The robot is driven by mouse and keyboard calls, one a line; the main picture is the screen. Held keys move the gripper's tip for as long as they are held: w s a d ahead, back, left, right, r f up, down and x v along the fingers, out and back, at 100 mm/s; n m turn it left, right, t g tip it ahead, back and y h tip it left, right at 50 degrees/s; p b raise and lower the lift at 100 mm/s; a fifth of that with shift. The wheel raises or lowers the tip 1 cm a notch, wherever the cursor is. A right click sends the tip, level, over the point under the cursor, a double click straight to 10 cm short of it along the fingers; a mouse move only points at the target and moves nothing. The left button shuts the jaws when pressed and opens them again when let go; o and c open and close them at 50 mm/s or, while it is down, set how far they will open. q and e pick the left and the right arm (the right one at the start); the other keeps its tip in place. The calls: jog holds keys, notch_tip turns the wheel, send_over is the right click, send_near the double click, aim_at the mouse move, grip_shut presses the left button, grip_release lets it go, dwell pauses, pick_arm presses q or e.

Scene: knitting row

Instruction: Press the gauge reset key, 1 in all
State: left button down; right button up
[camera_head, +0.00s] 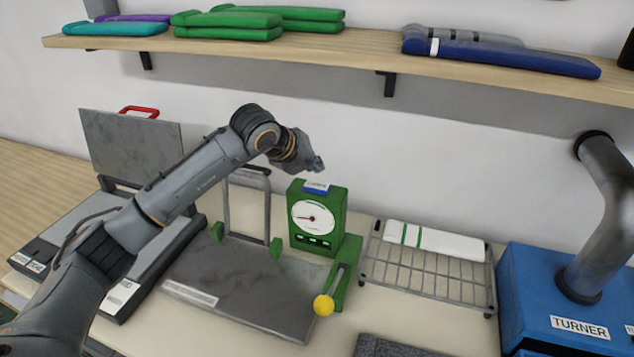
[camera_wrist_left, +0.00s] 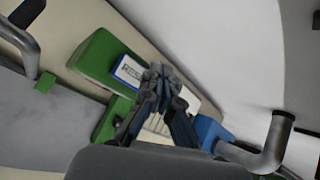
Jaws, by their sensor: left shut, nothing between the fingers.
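The green gauge box (camera_head: 297,248) has a white round dial (camera_head: 313,217) and stands at the back of the grey plate. The blue reset key with a white label (camera_head: 316,187) is on top of the box. In the left wrist view the key (camera_wrist_left: 128,70) shows part of its lettering, "RES", on the green box (camera_wrist_left: 97,58). My left gripper (camera_head: 318,164) is shut and empty, with its tips just above the key in the head view. In the left wrist view my fingers (camera_wrist_left: 158,76) overlap the key's right end. I cannot tell whether they touch it.
A lever with a yellow ball (camera_head: 324,305) stands before the gauge. A wire rack (camera_head: 428,285) with a white folded cloth (camera_head: 435,240) is to its right. A blue TURNER machine (camera_head: 540,300) with a grey pipe is at far right. A shelf (camera_head: 330,48) runs above.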

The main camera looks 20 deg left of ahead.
pick_arm(q)
jog(key=shift+r+p, duration=0.5)
jog(key=shift+r, duration=1)
jog(key=shift+f, duration=0.1)
